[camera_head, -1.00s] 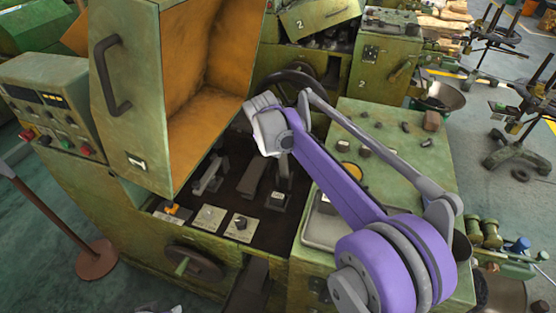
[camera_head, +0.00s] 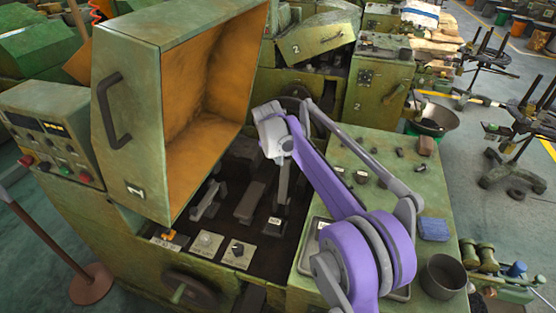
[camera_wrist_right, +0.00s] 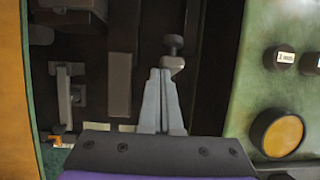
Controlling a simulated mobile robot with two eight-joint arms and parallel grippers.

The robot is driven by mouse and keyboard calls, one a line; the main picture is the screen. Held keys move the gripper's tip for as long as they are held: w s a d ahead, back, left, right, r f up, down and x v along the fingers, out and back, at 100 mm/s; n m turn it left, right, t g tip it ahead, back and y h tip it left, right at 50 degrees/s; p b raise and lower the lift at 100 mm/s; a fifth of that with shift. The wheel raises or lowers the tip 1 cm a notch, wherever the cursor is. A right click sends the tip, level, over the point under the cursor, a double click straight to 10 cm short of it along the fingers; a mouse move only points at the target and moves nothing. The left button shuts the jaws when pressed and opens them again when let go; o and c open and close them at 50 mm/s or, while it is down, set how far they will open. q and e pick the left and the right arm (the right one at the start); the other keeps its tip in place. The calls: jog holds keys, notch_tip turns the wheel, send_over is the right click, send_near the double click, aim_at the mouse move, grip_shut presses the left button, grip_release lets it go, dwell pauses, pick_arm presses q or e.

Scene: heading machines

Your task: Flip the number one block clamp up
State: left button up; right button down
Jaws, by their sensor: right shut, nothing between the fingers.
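My right gripper (camera_head: 279,157) reaches down into the open bay of the green machine. Its pale fingers (camera_wrist_right: 161,72) are closed together and empty in the right wrist view. A clamp with a round bolt head (camera_wrist_right: 173,42) lies just past the fingertips; I cannot tell if they touch. Another clamp (camera_head: 208,201) stands to the left, and also shows in the wrist view (camera_wrist_right: 65,105). A dark block (camera_head: 250,203) lies between them. I cannot read which clamp is number one. My left gripper is not in view.
The raised cover (camera_head: 150,100) with its orange inside stands left of the bay. A control panel (camera_head: 45,130) is at far left. The green top (camera_head: 375,160) on the right carries knobs, a blue block (camera_head: 433,229) and a dark cup (camera_head: 443,276).

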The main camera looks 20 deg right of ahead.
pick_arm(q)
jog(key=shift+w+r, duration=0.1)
pick_arm(e)
jog(key=shift+w+d+r, duration=0.4)
jog(key=shift+w+d, duration=0.15)
jog(key=shift+d, duration=0.1)
jog(key=shift+s+a+r, duration=0.15)
jog(key=shift+a+r, duration=0.05)
jog(key=shift+r, duration=0.35)
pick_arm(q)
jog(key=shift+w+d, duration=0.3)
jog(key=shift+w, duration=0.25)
pick_arm(e)
jog(key=s+a+v, duration=0.1)
jog(key=v, duration=0.8)
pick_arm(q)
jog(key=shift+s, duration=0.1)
pick_arm(e)
jog(key=shift+s+a, duration=0.1)
jog(key=shift+s, duration=0.1)
jog(key=shift+f, duration=0.1)
